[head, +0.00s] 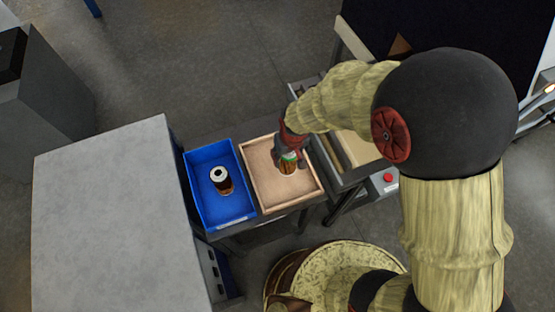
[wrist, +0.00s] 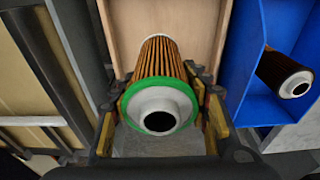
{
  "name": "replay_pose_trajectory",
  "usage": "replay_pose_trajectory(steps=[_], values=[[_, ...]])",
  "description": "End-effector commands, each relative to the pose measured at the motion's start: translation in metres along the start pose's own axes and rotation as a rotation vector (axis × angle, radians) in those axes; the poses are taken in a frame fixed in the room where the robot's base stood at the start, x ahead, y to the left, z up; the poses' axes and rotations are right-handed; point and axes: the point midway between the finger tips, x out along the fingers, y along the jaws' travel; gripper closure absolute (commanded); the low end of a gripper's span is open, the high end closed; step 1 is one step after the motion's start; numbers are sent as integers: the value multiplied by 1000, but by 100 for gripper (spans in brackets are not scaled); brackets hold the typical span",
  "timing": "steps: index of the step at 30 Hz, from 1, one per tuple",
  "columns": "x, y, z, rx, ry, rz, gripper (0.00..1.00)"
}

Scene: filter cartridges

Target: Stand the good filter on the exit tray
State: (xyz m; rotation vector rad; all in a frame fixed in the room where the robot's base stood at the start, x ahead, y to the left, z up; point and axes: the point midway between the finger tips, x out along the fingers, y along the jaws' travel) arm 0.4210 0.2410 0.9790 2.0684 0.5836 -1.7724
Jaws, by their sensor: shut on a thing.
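My gripper (head: 287,148) is over the light wooden tray (head: 258,171), pointing down into it. It is shut on a filter (head: 288,166) with orange-brown pleats. In the wrist view this filter (wrist: 158,62) shows a green ring and a white end cap with a dark hole facing the camera. The gripper fingers (wrist: 162,103) sit on both sides of the green-ringed end. The filter looks upright in the tray; I cannot tell whether its lower end touches the floor. A second, darker brown filter (head: 222,182) with a white cap stands in the blue tray (head: 205,216).
The blue tray is directly left of the wooden tray, and its wall also shows in the wrist view (wrist: 238,75). A large grey-topped cabinet (head: 110,220) stands to the left. A machine with a red button (head: 388,178) is to the right of the wooden tray.

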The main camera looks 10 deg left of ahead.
Motion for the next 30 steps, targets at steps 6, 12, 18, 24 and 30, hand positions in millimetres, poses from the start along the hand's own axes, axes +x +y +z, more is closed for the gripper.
replay_pose_trajectory(steps=[6, 12, 18, 24, 30], values=[[42, -10, -18, 0, -5, 0, 82], [54, -13, -27, 1, -4, 0, 82], [75, -15, -27, 1, -7, 0, 82], [90, -15, -26, 1, -2, 0, 82], [90, -15, -26, 1, -3, 0, 82]])
